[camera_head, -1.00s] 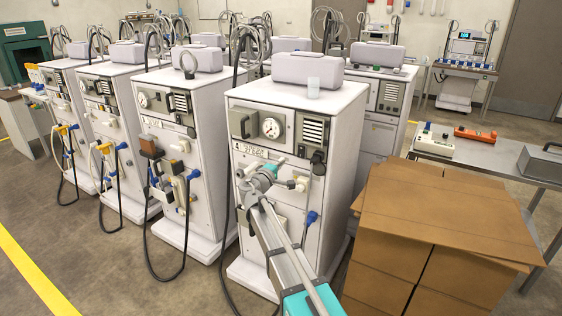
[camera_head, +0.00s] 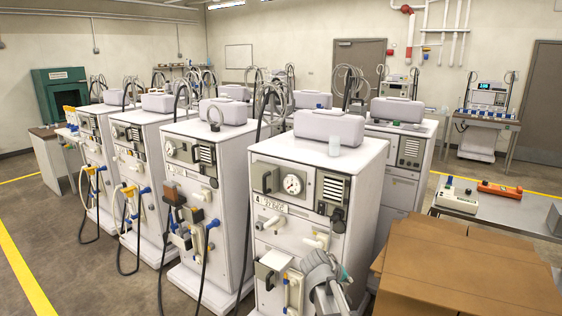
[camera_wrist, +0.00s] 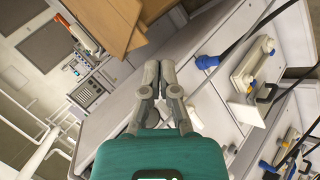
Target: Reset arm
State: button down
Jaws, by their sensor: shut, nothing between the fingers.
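My gripper (camera_wrist: 158,78) shows in the wrist view with its two grey fingers together and nothing between them. Its teal body fills the bottom of that view. In the head view, a grey part of my arm (camera_head: 325,282) is low in front of the nearest white dialysis machine (camera_head: 290,215). The fingers cannot be made out there. The machine's side and its fittings show beside the gripper in the tilted wrist view, including a white holder with a blue end (camera_wrist: 253,70).
Several more dialysis machines stand in a row to the left. Stacked cardboard boxes (camera_head: 465,270) are close on the right, before a metal table (camera_head: 500,207) with small devices. Open floor lies at the left.

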jog(key=s+a+f+m+g+y+p, duration=0.1)
jog(key=s+y, duration=0.3)
jog(key=s, duration=0.4)
jog(key=s+a+f+m+g+y+p, duration=0.1)
jog(key=s+a+g+y, duration=0.1)
jog(key=s, duration=0.7)
jog(key=shift+a+f+m+g+y+p, duration=0.3)
jog(key=shift+a+g+y+p, duration=0.1)
jog(key=shift+g+y, duration=0.5)
